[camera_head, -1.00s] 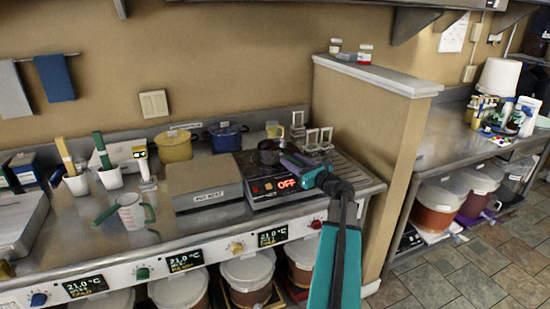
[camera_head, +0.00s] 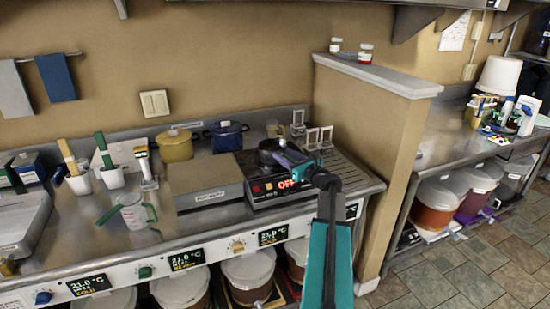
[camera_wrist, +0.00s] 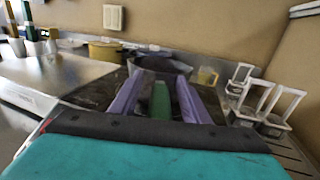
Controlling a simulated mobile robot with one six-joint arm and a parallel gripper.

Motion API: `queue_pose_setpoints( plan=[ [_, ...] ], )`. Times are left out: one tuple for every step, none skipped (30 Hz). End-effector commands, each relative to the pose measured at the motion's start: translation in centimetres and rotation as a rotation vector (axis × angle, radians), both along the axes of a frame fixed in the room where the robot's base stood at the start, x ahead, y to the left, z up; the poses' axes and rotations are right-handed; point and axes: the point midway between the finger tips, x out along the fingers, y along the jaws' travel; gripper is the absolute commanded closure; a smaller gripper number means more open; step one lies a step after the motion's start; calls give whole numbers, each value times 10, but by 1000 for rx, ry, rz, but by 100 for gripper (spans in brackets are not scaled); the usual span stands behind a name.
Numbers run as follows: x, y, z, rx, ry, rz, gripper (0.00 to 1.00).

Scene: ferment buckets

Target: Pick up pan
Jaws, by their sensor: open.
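The dark pan (camera_head: 268,147) sits on the hot plate with the red "OFF" display. My arm partly covers it in the head view. In the wrist view the pan's dark bowl (camera_wrist: 176,67) is straight ahead, and its green handle (camera_wrist: 159,100) points toward me. My gripper (camera_head: 289,154) is open, with purple fingers. In the wrist view the gripper (camera_wrist: 163,82) has one finger on each side of the handle, with gaps showing. I cannot tell whether either finger touches it.
White wire-framed holders (camera_head: 318,137) stand right of the pan. A yellow pot (camera_head: 175,146) and a blue pot (camera_head: 226,136) stand behind. A grey covered box (camera_head: 203,181) is left of the hot plate (camera_head: 272,190). A half wall (camera_head: 375,110) bounds the right side.

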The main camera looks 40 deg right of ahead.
Motion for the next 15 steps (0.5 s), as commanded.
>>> queue_pose_setpoints(
  plan=[
    [0, 0, 0, 0, 0, 0, 58],
    [0, 0, 0, 0, 0, 0, 58],
    [0, 0, 0, 0, 0, 0, 58],
    [0, 0, 0, 0, 0, 0, 58],
    [0, 0, 0, 0, 0, 0, 63],
    [0, 0, 0, 0, 0, 0, 70],
    [0, 0, 0, 0, 0, -1, 75],
    [0, 0, 0, 0, 0, -1, 80],
    [0, 0, 0, 0, 0, -1, 86],
    [0, 0, 0, 0, 0, -1, 92],
    [0, 0, 0, 0, 0, -1, 97],
    [-1, 0, 0, 0, 0, -1, 100],
    [-1, 0, 0, 0, 0, -1, 100],
    [-1, -1, 0, 0, 0, -1, 100],
    [-1, -1, 0, 0, 0, -1, 100]
  ],
)
